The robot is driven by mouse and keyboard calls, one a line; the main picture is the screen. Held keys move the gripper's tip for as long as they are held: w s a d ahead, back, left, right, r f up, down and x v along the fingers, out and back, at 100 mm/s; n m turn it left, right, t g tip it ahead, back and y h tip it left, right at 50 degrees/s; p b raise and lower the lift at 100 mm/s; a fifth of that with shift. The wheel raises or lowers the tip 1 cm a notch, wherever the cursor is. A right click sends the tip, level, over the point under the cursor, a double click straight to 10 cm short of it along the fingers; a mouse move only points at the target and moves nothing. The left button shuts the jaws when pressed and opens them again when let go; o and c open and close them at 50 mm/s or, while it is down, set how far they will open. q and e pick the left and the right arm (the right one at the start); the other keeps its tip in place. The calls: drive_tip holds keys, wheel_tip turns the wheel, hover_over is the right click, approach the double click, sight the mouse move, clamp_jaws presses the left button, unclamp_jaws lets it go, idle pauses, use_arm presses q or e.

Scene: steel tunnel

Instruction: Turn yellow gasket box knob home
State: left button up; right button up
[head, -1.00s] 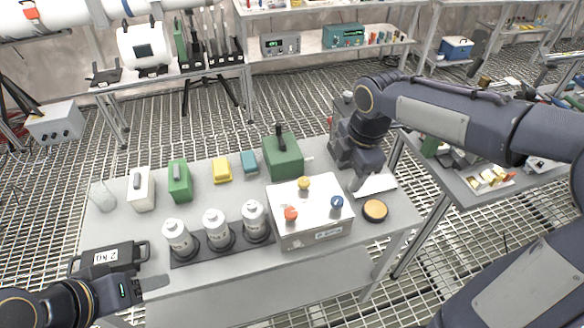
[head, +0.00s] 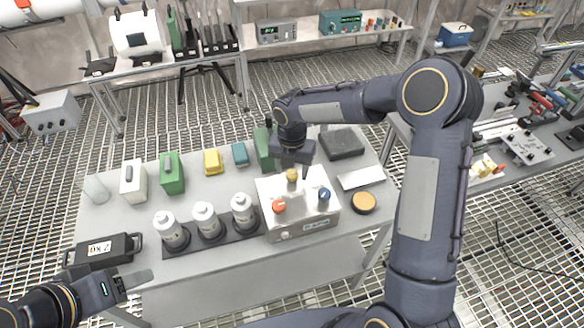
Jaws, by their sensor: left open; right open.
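A silver box (head: 300,223) stands on the table with three knobs on its top. The yellow knob (head: 291,175) is at the back, the orange-red knob (head: 279,206) at front left and the blue knob (head: 324,194) at right. My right gripper (head: 293,163) points down, open, just above and behind the yellow knob; I cannot tell whether its fingers touch the knob. My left gripper (head: 136,281) is open and empty at the table's front left edge, beside a black case (head: 98,250).
Several white-grey cylinders (head: 207,222) stand in a dark rack left of the box. A green container (head: 262,150) is close behind my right gripper. An orange-topped disc (head: 363,202), a white plate (head: 360,178) and a dark block (head: 341,144) lie right of the box.

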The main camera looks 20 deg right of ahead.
drive_tip(key=shift+f, duration=0.25)
drive_tip(key=shift+c, duration=0.3)
drive_tip(key=c, duration=0.9)
drive_tip(key=shift+m, duration=0.3)
